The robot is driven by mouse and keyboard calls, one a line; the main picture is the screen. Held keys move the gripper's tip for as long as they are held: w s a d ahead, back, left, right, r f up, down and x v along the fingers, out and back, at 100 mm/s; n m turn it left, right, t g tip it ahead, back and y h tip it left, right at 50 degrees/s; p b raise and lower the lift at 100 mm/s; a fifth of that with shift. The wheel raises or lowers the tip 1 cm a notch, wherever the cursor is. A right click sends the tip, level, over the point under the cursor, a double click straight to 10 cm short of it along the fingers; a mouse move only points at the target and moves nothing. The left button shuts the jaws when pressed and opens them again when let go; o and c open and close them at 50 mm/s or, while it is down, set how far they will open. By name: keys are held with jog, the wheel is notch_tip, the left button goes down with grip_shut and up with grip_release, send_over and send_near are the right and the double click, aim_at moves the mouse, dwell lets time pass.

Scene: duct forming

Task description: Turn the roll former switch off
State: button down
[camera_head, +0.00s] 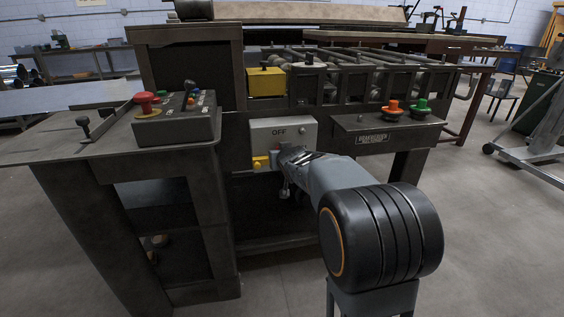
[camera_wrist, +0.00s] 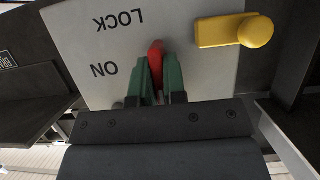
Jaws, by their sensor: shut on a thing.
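The roll former switch is a light grey plate (camera_head: 297,128) on the front of the dark machine, with OFF printed near its top. In the wrist view the plate (camera_wrist: 85,30) appears upside down, with LOCK and ON readable. Its red handle (camera_wrist: 156,52) stands between the green fingers of my gripper (camera_wrist: 158,78). My gripper is shut on the handle, close in front of the plate. In the head view my arm and gripper (camera_head: 290,156) cover the lower right of the plate and most of the handle. The handle's exact setting is hard to tell.
A yellow knob or latch (camera_wrist: 234,31) sits on the plate beside the handle. A control box (camera_head: 176,123) with a red mushroom button (camera_head: 146,102) stands on the bench at left. Orange (camera_head: 391,111) and green (camera_head: 420,109) buttons sit on a shelf at right.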

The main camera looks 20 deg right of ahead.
dwell(0.4)
jog(key=c, duration=1.2)
grip_release()
jog(key=shift+p+v, duration=2.8)
jog(key=shift+v, duration=4.1)
